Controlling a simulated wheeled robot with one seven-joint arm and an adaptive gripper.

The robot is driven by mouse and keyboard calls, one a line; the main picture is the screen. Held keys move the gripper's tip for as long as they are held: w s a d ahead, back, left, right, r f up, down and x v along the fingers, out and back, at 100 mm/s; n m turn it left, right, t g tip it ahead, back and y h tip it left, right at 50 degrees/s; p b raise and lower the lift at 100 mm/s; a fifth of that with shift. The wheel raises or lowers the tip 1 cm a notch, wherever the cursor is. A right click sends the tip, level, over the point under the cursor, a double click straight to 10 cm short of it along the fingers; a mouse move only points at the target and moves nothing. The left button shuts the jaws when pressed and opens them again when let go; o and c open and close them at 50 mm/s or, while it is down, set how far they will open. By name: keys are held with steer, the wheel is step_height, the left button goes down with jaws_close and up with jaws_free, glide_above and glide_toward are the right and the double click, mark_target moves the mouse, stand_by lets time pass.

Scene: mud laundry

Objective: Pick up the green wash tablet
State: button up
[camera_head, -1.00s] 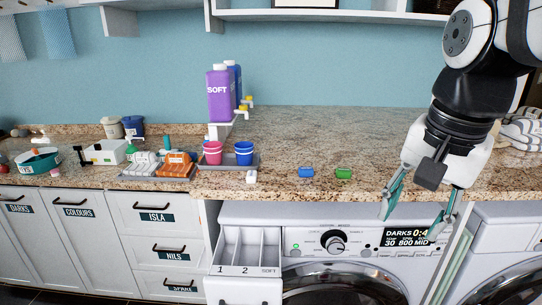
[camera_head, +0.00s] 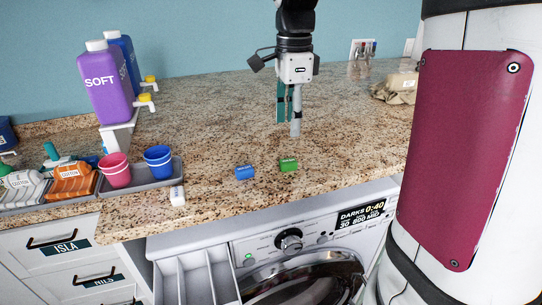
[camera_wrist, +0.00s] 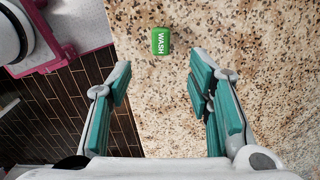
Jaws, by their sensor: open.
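The green wash tablet (camera_head: 288,164) lies on the granite counter (camera_head: 340,150) near its front edge, right of a blue tablet (camera_head: 244,172). In the wrist view the green tablet (camera_wrist: 160,41) shows its WASH label and lies beyond the fingertips, roughly midway between them and a little left. My gripper (camera_head: 290,130) points down over the counter, behind the green tablet in the head view. Its teal-padded fingers (camera_wrist: 160,72) are apart with nothing between them. The green tablet is not touched by the gripper.
A grey tray (camera_head: 140,182) holds a pink cup (camera_head: 116,170) and a blue cup (camera_head: 158,160). A white block (camera_head: 177,195) stands beside it. A purple SOFT bottle (camera_head: 104,85) stands at the left. A washing machine (camera_head: 300,265) with an open drawer (camera_head: 195,280) is below. Counter right of the green tablet is clear.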

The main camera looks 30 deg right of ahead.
mark_target(288, 161)
step_height(288, 161, down, 11)
steer(key=shift+r+p, duration=0.2)
steer(key=shift+p, duration=0.4)
steer(key=c, duration=1.1)
